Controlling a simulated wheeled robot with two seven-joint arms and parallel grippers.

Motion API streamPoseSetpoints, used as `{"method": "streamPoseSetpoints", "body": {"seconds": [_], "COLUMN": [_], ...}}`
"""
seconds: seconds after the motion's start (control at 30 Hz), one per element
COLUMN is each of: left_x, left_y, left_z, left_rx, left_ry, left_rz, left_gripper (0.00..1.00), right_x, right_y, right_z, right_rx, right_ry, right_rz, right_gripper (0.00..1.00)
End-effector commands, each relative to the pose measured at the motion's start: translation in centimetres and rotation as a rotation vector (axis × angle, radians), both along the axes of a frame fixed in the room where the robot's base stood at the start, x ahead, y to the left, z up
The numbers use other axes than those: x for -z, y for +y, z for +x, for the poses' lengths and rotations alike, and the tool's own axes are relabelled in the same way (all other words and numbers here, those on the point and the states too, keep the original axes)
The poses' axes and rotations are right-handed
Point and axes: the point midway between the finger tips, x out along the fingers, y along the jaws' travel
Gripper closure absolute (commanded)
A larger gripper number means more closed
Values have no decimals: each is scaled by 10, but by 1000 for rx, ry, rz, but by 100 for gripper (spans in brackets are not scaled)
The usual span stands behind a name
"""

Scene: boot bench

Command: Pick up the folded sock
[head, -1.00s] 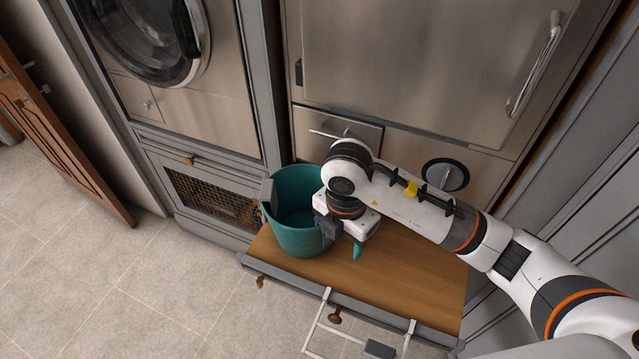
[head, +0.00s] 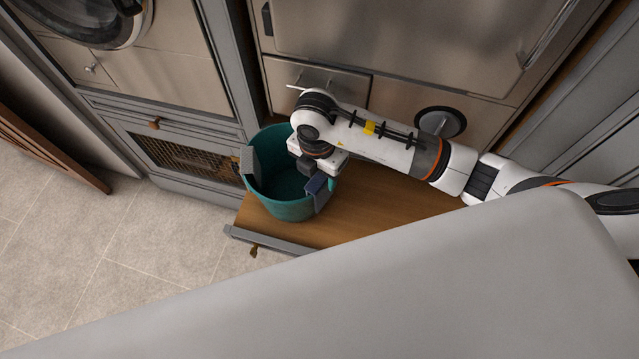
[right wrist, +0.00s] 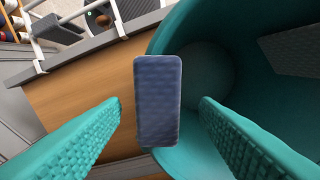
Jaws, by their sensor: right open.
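A blue-grey folded sock (head: 319,190) sits over the right rim of a teal bucket (head: 283,209). It also shows in the right wrist view (right wrist: 158,100), as an upright padded rectangle. A second, grey folded piece (head: 249,165) hangs over the bucket's left rim, and part of it shows in the right wrist view (right wrist: 296,48). My right gripper (right wrist: 161,105) is open, with its teal ribbed fingers on either side of the blue-grey sock and gaps on both sides. In the head view its fingers are hidden behind its white body. My left gripper is not in view.
The bucket stands on a wooden bench top (head: 385,203) with a grey front edge (head: 270,241). Bare wood lies to the right of the bucket. Metal-fronted cabinets (head: 400,45) stand behind. A large pale surface covers the lower head view.

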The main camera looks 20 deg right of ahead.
Motion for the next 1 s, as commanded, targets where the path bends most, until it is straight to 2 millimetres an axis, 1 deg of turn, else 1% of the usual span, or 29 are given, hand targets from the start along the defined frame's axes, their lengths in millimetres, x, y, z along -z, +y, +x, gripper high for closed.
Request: {"method": "streamPoseSetpoints", "body": {"seconds": [0.03,0.1,0.17,0.23,0.33,0.5,0.6,0.67,0.9,1.0], "left_x": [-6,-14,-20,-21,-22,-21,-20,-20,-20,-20], "left_y": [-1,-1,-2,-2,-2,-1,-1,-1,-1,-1], "left_z": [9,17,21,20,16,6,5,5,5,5], "left_rx": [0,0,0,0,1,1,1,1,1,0], "left_ry": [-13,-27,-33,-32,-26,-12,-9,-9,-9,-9], "left_rz": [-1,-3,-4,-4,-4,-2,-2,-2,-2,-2], "left_gripper": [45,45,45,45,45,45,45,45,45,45], "right_x": [3,13,22,34,44,49,49,49,48,48], "right_y": [1,1,2,2,1,2,2,2,2,2], "right_z": [-2,-4,-6,-6,-5,-5,-5,-5,-5,-5], "right_rx": [0,1,0,2,1,-1,-1,-1,0,0], "right_ry": [4,7,6,5,2,0,1,1,1,0], "right_rz": [0,-1,-2,-1,-2,0,1,1,1,1], "right_gripper": [45,45,45,45,45,45,45,53,92,92]}}
